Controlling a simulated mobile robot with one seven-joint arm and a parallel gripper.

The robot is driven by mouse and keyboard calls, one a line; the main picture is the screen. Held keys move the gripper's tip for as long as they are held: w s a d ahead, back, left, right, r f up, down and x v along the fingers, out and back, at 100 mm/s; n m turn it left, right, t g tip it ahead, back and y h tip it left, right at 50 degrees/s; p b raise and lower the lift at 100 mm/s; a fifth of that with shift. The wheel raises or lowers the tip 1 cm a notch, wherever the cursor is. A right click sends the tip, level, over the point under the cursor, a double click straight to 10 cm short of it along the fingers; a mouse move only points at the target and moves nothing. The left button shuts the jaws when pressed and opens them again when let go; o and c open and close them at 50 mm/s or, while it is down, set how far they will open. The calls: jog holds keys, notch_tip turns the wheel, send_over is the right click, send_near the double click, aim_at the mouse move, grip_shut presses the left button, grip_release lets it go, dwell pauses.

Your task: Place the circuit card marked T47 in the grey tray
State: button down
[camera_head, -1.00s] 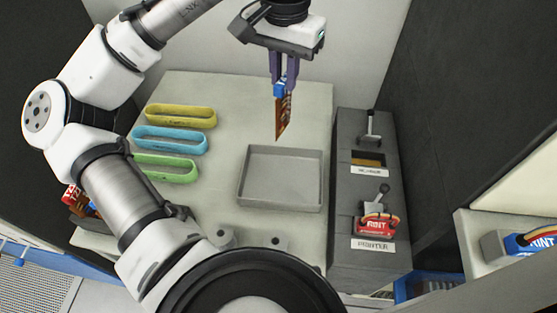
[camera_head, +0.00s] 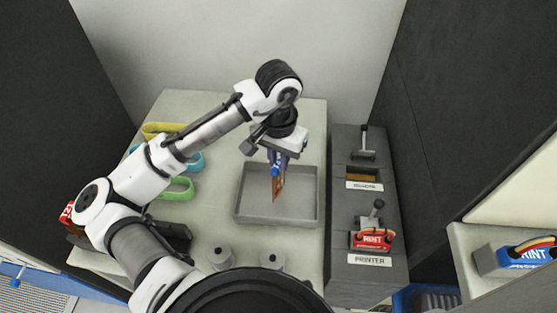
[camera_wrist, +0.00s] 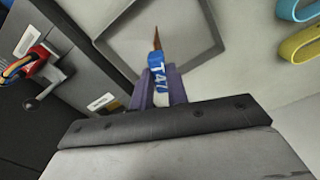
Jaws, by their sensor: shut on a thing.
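My gripper (camera_head: 277,158) is shut on the circuit card (camera_head: 278,186), a brown-orange board with a blue top. In the wrist view the card's blue end (camera_wrist: 157,75) shows the white mark T47 between my purple fingers (camera_wrist: 158,88). The card hangs with its brown end down, over the grey tray (camera_head: 240,208). The tray looks empty and also shows in the wrist view (camera_wrist: 212,25). I cannot tell for sure whether the card's lower tip touches the tray floor.
A dark grey machine with levers and a PRINTER label (camera_head: 369,260) stands to the right, holding a red PRINT card (camera_head: 372,240). A blue PRINT card (camera_head: 527,255) sits at far right.

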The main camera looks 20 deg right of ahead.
jog(key=shift+f, duration=0.7)
jog(key=c, duration=1.4)
grip_release()
notch_tip(320, 180, up, 12)
jog(key=shift+r+b, duration=0.1)
jog(key=shift+b, duration=0.5)
